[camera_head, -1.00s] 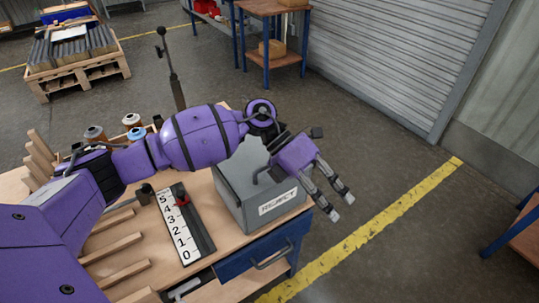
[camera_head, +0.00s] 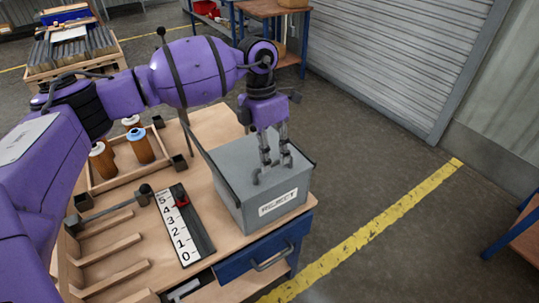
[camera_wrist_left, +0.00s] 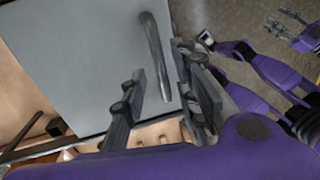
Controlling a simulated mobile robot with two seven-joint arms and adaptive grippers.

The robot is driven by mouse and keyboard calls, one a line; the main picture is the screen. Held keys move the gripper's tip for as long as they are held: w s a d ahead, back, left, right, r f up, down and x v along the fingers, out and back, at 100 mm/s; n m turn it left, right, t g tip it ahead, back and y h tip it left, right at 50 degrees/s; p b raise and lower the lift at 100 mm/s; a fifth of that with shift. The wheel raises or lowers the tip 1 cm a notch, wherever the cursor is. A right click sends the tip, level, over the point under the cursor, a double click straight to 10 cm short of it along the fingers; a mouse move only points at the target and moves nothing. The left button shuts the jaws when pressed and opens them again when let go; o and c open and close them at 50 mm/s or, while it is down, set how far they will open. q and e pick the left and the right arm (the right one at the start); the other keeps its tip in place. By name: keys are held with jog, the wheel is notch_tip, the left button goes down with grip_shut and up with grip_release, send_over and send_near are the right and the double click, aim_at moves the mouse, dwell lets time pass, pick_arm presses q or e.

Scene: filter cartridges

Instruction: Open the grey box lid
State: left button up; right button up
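The grey box (camera_head: 231,205) with a REJECT label stands at the right end of the workbench. Its flat grey lid (camera_head: 225,155) looks shut and carries a curved handle (camera_head: 264,172). My left gripper (camera_head: 275,160) points down over the lid, open, with its fingertips at the handle. In the left wrist view the handle (camera_wrist_left: 152,50) reaches down between the spread left fingers (camera_wrist_left: 165,95); I see no clear grip on it. My right gripper (camera_wrist_left: 283,20) shows small at the upper right of that view, its fingers apart and empty. It is outside the head view.
A numbered scale (camera_head: 176,225) with a red slider lies left of the box. A wooden tray (camera_head: 119,180) with several cartridges is behind it, and wooden slats (camera_head: 110,245) lie at the left. A blue drawer (camera_head: 240,268) is under the bench top.

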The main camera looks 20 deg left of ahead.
pick_arm(q)
jog(key=shift+f, duration=0.25)
jog(key=shift+s+f, duration=0.1)
grip_shut()
pick_arm(e)
jog(key=shift+s+r, duration=0.1)
